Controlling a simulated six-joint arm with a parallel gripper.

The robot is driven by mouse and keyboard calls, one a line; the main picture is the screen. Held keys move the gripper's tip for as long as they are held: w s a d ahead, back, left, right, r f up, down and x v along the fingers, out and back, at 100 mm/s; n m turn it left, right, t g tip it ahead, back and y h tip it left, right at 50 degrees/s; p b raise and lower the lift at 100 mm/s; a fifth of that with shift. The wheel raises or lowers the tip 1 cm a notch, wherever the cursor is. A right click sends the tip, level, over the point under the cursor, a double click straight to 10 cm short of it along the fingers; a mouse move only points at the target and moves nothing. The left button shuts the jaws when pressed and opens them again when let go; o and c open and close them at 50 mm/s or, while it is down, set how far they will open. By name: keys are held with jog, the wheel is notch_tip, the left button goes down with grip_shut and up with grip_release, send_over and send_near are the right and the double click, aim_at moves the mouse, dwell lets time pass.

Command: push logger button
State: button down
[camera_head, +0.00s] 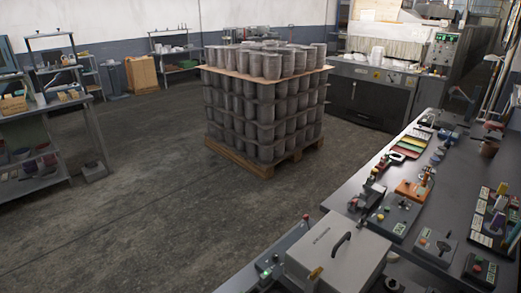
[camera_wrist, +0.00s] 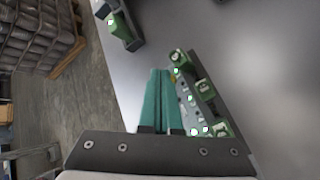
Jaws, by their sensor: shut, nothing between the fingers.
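My gripper (camera_wrist: 161,74) shows in the wrist view with its two teal fingers shut together and nothing between them. A green device (camera_wrist: 198,95) with small lit white and green buttons or lamps lies on the grey surface just right of the fingers. I cannot tell whether the fingertips touch it. A second green device (camera_wrist: 123,27) sits farther up and left at the surface edge. No label is legible, so I cannot tell which device is the logger. I cannot make out my gripper in the head view.
In the head view, a workbench (camera_head: 350,195) on the right holds several control boxes, including one with coloured buttons (camera_head: 392,218). A light-grey case (camera_head: 335,252) with a black handle stands at the front. A loaded pallet (camera_head: 262,164) stands on open floor.

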jog(key=shift+f, duration=0.45)
dwell(0.5)
jog(key=shift+r, duration=0.9)
jog(key=d+r+m+g, duration=0.4)
jog(key=d+r+m, duration=0.3)
jog(key=d+r, duration=0.4)
jog(key=s+d+r+m+g+y, duration=0.2)
jog(key=s+d+m+y, duration=0.1)
jog(key=s+m, duration=0.4)
jog(key=s+d+r+m+g+y, duration=0.1)
jog(key=s+d+r+m+y, duration=0.2)
jog(key=s+m, duration=0.5)
jog(key=d+m+y, duration=0.1)
jog(key=d, duration=0.1)
jog(key=shift+d+m+g, duration=0.4)
